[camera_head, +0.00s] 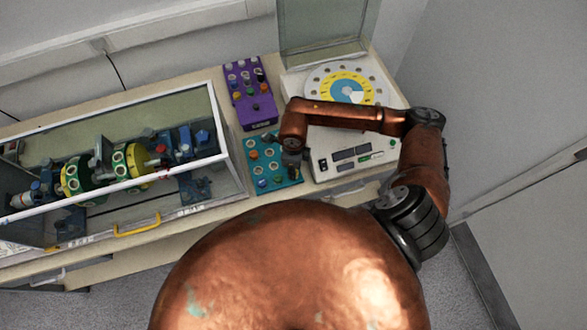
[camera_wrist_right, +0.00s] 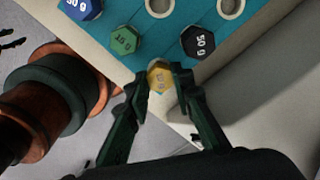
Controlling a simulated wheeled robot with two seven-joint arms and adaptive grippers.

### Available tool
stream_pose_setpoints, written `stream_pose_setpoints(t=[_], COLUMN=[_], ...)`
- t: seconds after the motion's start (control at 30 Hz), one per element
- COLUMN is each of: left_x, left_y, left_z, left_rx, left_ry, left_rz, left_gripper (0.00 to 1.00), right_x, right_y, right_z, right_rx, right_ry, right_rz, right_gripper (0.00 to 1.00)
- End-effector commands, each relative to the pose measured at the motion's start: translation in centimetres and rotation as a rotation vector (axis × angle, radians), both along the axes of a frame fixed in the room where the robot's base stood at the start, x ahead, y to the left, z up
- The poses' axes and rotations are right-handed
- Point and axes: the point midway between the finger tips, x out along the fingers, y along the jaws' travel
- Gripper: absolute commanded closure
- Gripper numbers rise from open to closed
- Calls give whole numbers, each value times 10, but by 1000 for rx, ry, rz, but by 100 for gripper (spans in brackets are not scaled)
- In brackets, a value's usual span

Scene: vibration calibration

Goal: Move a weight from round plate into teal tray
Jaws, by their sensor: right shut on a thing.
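The teal tray (camera_head: 263,164) is on the bench beside the white machine. It holds several weights and has empty round holes. In the right wrist view, the teal tray (camera_wrist_right: 188,22) shows a blue weight (camera_wrist_right: 80,8), a green weight (camera_wrist_right: 125,40) and a black weight (camera_wrist_right: 198,42). My right gripper (camera_head: 291,172) is over the tray's right part. In the wrist view, my right gripper (camera_wrist_right: 160,84) is shut on a yellow weight (camera_wrist_right: 160,75) near the tray's near edge. Whether that weight touches the tray is unclear. The round plate (camera_head: 345,82) lies behind my right forearm. My left gripper is out of view.
A purple holder (camera_head: 249,95) with several coloured pieces stands behind the teal tray. A glass-sided case (camera_head: 120,155) with machinery and a yellow handle (camera_head: 137,226) fills the left of the bench. The white machine (camera_head: 356,153) bears the round plate.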

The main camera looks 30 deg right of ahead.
Motion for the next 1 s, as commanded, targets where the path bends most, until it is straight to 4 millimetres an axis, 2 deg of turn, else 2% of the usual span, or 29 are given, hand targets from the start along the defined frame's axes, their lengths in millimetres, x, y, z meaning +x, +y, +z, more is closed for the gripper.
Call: stream_pose_setpoints(t=[1.0], left_x=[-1], left_y=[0], left_z=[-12], left_rx=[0], left_ry=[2], left_rz=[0], left_gripper=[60], right_x=[0], right_y=[0], right_z=[-14], right_rx=[0], right_ry=[0], right_rz=[0], right_gripper=[87])
